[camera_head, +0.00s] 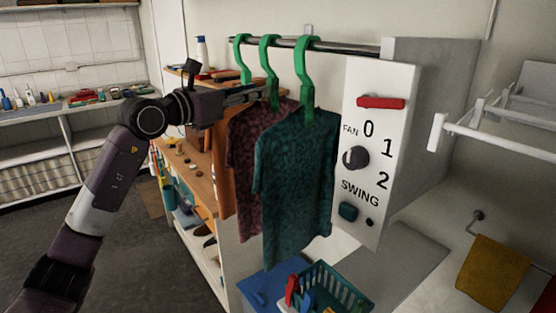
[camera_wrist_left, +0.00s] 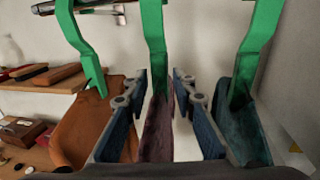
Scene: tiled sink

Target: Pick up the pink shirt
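The pink shirt (camera_head: 243,160), a dark mottled pink, hangs on the middle green hanger (camera_head: 270,66) from a rail. The teal shirt (camera_head: 293,180) in front hides part of it. My left gripper (camera_head: 262,93) is at its top, by the hanger's lower end. In the left wrist view my left gripper (camera_wrist_left: 158,108) is open. The middle hanger (camera_wrist_left: 154,45) and the pink shirt's upper part (camera_wrist_left: 157,132) show between its fingers, with gaps visible on both sides. My right gripper is not in view.
An orange shirt (camera_wrist_left: 92,128) hangs on the left and the teal shirt (camera_wrist_left: 242,120) on the right, close beside the fingers. A white panel (camera_head: 375,200) with a fan dial stands right of the shirts. A teal basket (camera_head: 335,288) is below.

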